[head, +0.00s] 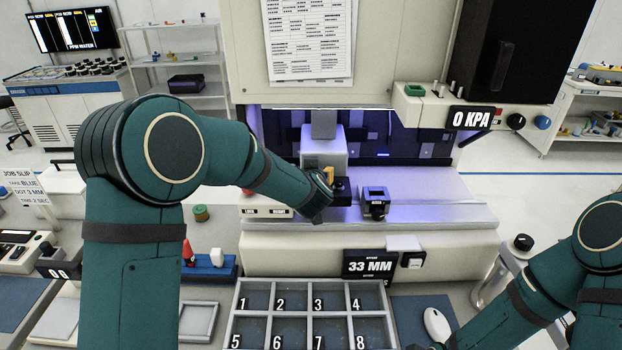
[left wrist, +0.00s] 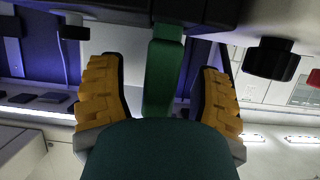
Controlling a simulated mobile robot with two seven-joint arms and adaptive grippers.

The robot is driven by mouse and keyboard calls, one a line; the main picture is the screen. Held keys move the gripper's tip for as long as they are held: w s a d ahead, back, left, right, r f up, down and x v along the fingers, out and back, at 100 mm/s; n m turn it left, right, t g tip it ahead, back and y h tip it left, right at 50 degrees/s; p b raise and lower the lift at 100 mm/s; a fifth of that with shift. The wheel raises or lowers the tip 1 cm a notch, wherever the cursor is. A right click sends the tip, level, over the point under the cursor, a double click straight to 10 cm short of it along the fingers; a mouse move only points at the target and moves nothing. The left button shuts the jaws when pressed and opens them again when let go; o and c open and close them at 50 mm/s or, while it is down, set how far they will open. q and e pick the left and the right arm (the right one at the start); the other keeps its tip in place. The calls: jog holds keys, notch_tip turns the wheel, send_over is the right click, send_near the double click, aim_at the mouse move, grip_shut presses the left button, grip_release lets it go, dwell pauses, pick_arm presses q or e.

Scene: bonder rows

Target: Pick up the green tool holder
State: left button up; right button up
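A green upright piece that looks like the green tool holder (left wrist: 164,70) hangs below a dark block in the left wrist view. It is between the two yellow-padded fingers of my left gripper (left wrist: 160,95), with a gap on each side. The gripper is open. The lower part of the green piece is hidden behind a dark teal part in front. In the head view my left gripper (head: 328,173) is inside the lit bay of the bonder machine, and I cannot make out the green piece there. My right arm shows at the lower right, but its gripper is out of frame.
A small dark block unit (head: 375,199) stands on the machine's ledge, right of my left gripper. A numbered compartment tray (head: 234,308) lies in front. A small green item (head: 414,90) sits on the upper right ledge. Dark knobs (left wrist: 271,59) are right of the fingers.

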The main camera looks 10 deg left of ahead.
pick_arm(q)
grip_shut()
